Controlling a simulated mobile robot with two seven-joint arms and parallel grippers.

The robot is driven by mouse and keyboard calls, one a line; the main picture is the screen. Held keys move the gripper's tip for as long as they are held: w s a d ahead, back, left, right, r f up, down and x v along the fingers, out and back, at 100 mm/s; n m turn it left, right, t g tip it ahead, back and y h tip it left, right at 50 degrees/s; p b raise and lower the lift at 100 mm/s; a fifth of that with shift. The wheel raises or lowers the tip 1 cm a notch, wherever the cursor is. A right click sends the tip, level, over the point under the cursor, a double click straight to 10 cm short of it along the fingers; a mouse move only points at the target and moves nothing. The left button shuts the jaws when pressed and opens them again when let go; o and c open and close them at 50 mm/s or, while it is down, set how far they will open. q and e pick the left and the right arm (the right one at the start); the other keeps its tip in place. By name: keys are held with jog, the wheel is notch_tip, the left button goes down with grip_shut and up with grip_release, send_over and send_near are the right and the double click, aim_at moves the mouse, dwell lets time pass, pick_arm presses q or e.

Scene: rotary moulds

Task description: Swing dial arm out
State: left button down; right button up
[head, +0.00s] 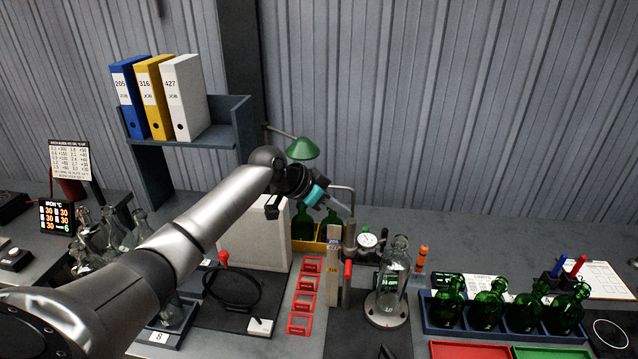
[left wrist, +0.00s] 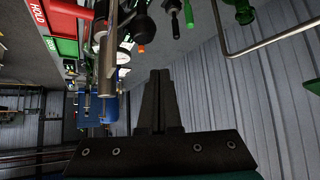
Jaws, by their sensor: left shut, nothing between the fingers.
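The dial gauge (head: 368,240) has a white face and sits beside a clear glass bottle (head: 390,280). The bottle stands upright on a round base plate (head: 387,316). A metal post with a bent rod (head: 350,200) rises just left of the dial. In the left wrist view the white dial face (left wrist: 124,57) is left of the fingers. My left gripper (head: 338,207) is above and left of the dial, near the bent rod. Its dark fingers (left wrist: 160,74) are shut together with nothing between them. I cannot tell if they touch the rod. My right gripper is out of view.
Green bottles stand in a blue tray (head: 428,328) at right, behind red and green trays (head: 470,350). A tan upright gauge block (head: 334,270) and red frames (head: 299,325) are left of the clear bottle. A green lamp (head: 303,149) hangs behind my gripper.

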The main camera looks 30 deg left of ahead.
pick_arm(q)
jog(key=s+d+b+v, duration=0.1)
jog(key=v, duration=0.8)
jog(key=shift+s+d+r+b, duration=0.25)
jog(key=shift+d+b, duration=0.05)
jog(key=shift+b, duration=0.05)
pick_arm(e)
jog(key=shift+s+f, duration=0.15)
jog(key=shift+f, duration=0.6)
